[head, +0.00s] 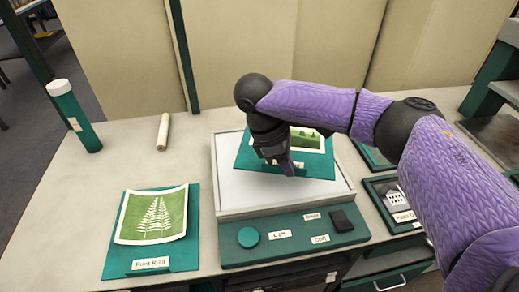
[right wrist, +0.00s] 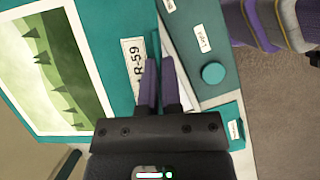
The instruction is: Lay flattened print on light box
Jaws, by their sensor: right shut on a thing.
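My right gripper (head: 290,170) is shut on the label edge of a teal board (head: 319,168) that carries a green landscape print (head: 308,139). The board is over the back part of the light box's white panel (head: 240,188); whether it touches the panel is hard to tell. In the right wrist view, the gripper (right wrist: 160,62) pinches the board (right wrist: 118,20) beside its label, which reads R-59. The print (right wrist: 45,70) shows small trees on a green slope and looks flat there. My arm hides part of the print in the head view. My left gripper is out of view.
A curled fern print (head: 153,214) lies on another teal board at the left. A green tube (head: 75,115) and a pale roll (head: 163,132) are behind it. The light box front has a round teal knob (head: 248,237) and a dark block (head: 342,220). Framed pictures (head: 395,200) are at the right.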

